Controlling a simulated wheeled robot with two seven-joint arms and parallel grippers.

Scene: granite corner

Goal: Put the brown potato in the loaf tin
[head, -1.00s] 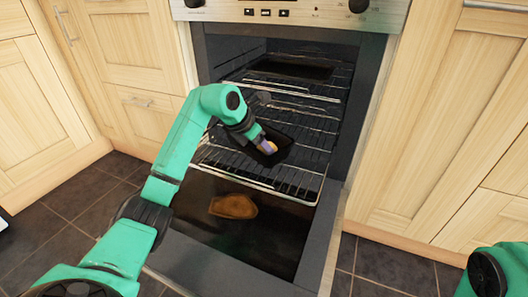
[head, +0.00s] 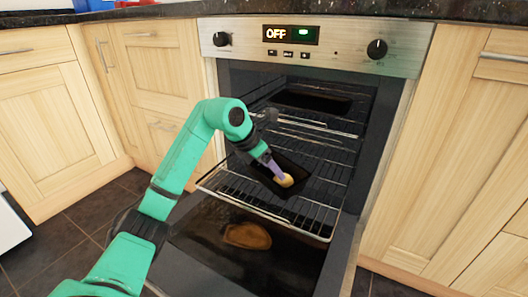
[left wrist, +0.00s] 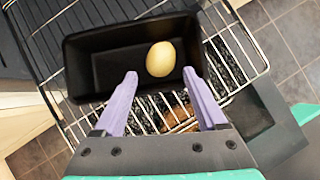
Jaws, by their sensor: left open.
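The potato (left wrist: 160,58), pale yellow-tan rather than deep brown, lies inside the black loaf tin (left wrist: 88,68), towards its right end in the left wrist view. In the head view the potato (head: 286,180) shows in the tin (head: 297,163), which sits on the pulled-out oven rack. My left gripper (left wrist: 160,76) is open, with lilac fingers. In the left wrist view its fingertips are at the tin's near edge, with the potato just beyond them, showing whole. In the head view the left gripper (head: 275,168) reaches down over the tin. My right gripper is not in view.
The wire rack (head: 318,232) extends over the lowered oven door (head: 205,262). A flat brown board-like shape (head: 247,236) lies on the door. A dark tray (head: 312,102) is higher inside the oven. Wooden cupboards flank the oven; dark floor tiles are at lower left.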

